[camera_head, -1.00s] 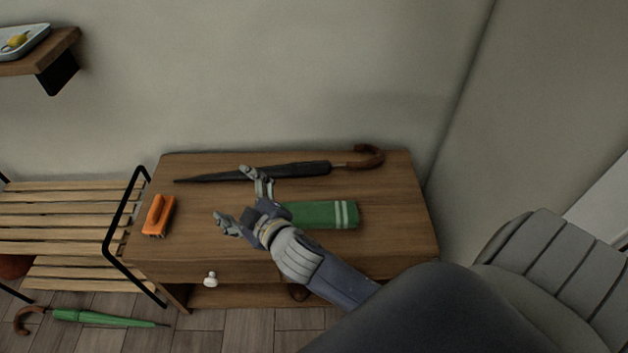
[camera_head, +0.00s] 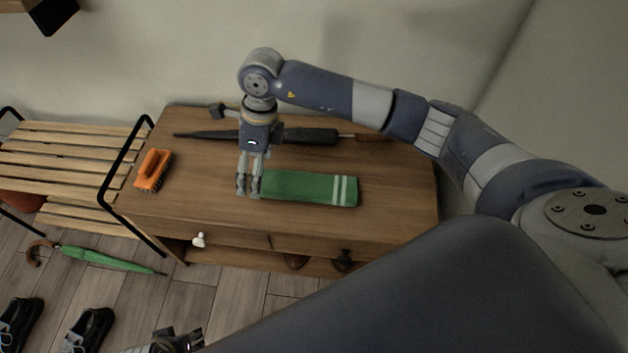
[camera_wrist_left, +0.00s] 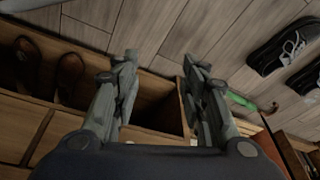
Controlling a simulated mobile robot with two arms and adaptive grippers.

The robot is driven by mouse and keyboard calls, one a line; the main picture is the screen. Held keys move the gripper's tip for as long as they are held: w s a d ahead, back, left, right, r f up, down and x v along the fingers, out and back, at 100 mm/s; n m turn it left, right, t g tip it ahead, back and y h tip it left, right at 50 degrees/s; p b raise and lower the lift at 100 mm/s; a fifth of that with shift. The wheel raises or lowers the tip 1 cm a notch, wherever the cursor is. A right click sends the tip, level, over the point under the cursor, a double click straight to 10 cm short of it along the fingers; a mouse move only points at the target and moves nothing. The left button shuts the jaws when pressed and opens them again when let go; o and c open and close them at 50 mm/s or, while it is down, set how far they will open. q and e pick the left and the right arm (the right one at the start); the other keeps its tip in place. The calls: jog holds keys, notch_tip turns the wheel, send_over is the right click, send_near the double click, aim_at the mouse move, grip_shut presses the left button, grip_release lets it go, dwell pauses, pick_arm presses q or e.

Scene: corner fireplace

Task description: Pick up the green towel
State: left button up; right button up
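The green towel (camera_head: 305,188) with two white stripes near its right end lies folded on the wooden cabinet top (camera_head: 400,205). My right gripper (camera_head: 248,192) points down at the towel's left end. Its fingers are close together, and whether they touch or grip the towel's end cannot be told. My left gripper (camera_head: 180,342) is low at the bottom edge of the head view, away from the towel. In the left wrist view its two fingers (camera_wrist_left: 160,65) are apart with nothing between them.
A dark umbrella (camera_head: 305,136) lies behind the towel, partly hidden by my right arm. A slatted bench (camera_head: 70,150) stands left. A green umbrella (camera_head: 110,260) and black shoes (camera_head: 90,328) are on the floor.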

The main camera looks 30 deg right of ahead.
jog(key=w+d+h, duration=0.2)
jog(key=d, duration=0.4)
send_over(282, 181)
jog(key=shift+h, duration=0.3)
jog(key=f, duration=0.2)
jog(key=f+b, duration=0.1)
jog(key=f, duration=0.1)
jog(key=shift+w+d+f, duration=0.1)
jog(key=shift+d+f, duration=0.05)
jog(key=shift+d, duration=0.05)
jog(key=shift+a+f+b, duration=0.2)
jog(key=shift+f+b, duration=0.2)
jog(key=shift+f, duration=2.5)
pick_arm(q)
notch_tip(282, 181, up, 6)
jog(key=shift+s+d+r, duration=0.15)
jog(key=shift+s+r, duration=0.1)
pick_arm(e)
jog(key=c, duration=1.3)
